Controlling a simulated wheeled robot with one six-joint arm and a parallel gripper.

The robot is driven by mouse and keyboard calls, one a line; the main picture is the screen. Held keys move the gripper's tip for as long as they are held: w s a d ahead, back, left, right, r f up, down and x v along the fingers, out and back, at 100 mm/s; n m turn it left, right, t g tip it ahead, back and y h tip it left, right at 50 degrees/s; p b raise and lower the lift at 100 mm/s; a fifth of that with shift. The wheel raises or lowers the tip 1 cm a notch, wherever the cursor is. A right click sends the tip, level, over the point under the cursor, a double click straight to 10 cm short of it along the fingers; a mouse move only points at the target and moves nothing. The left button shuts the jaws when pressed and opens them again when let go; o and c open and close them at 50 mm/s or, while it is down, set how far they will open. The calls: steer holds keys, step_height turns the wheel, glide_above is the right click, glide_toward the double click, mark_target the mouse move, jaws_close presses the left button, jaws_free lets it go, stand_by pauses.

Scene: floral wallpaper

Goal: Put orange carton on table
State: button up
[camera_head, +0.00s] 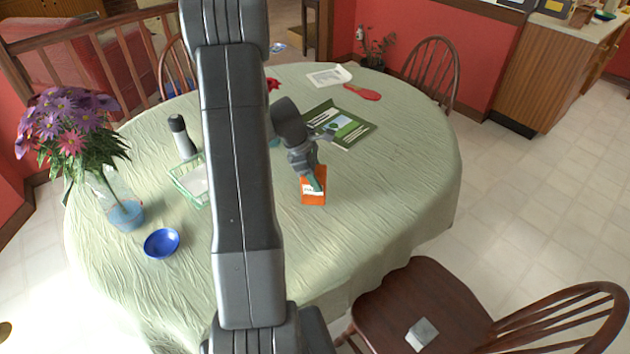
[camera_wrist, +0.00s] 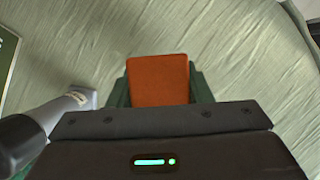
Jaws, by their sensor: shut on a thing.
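The orange carton (camera_head: 314,190) is at the middle of the round table, which has a pale green cloth (camera_head: 400,190). My gripper (camera_head: 317,182) is shut on the carton from above. In the wrist view the carton's plain orange face (camera_wrist: 158,80) shows between the two green fingers of my gripper (camera_wrist: 160,90). Cloth fills the background behind it. I cannot tell whether the carton's base touches the cloth or hangs just above it.
A green book (camera_head: 340,125), a red paddle-shaped thing (camera_head: 362,92) and papers (camera_head: 328,76) lie toward the back. A blue bowl (camera_head: 161,243), a flower vase (camera_head: 125,214), a basket (camera_head: 188,182) and a bottle (camera_head: 181,136) stand left. The cloth right of the carton is clear. A chair (camera_head: 425,300) stands in front.

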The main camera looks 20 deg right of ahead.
steer(key=shift+f, duration=1.5)
steer(key=o, duration=1.1)
steer(key=shift+c, duration=0.2)
steer(key=v, duration=1.2)
steer(key=shift+r, duration=0.15)
